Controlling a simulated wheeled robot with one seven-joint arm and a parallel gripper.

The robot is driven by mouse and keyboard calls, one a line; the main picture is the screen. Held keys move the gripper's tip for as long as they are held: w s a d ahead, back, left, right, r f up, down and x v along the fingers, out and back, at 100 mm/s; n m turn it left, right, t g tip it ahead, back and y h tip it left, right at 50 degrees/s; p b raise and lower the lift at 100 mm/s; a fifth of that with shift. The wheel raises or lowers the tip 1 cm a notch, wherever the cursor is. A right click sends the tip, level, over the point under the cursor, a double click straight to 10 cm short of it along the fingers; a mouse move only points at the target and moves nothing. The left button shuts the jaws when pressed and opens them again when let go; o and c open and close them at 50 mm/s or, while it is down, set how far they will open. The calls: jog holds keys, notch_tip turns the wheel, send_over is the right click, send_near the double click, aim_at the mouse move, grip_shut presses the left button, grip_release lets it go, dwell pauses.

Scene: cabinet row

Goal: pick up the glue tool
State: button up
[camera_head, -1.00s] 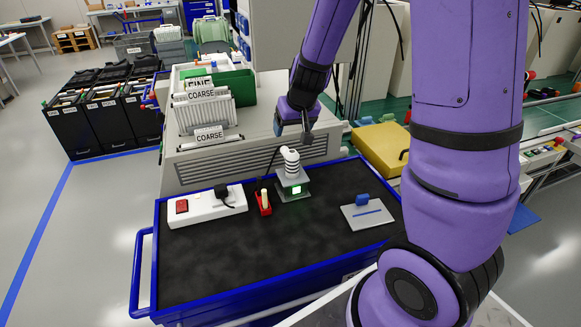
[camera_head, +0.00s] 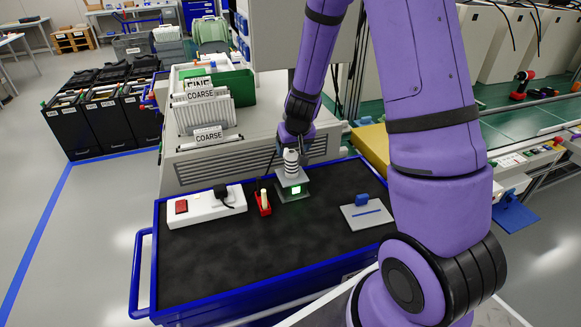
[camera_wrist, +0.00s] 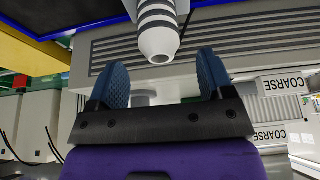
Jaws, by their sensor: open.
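The glue tool (camera_head: 291,160) is white with dark bands and stands upright in a grey stand (camera_head: 293,185) with a lit green display on the cart top. In the wrist view its tapered end (camera_wrist: 158,30) shows at top centre, just beyond my fingertips. My gripper (camera_head: 298,150) is behind and beside the tool's upper part in the head view, partly hidden by it. In the wrist view the two blue finger pads of my gripper (camera_wrist: 165,78) are apart, with nothing between them.
A white power strip (camera_head: 207,205), a small red holder (camera_head: 263,202) and a grey plate with a blue block (camera_head: 367,214) share the blue-edged cart (camera_head: 270,260). A rack of labelled white sheets (camera_head: 203,112) stands behind. The cart's front is clear.

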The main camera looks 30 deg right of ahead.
aim_at(289, 166)
jog(key=shift+x, duration=2.7)
jog(key=shift+w+a, duration=0.1)
jog(key=shift+c, duration=0.4)
jog(key=c, duration=0.9)
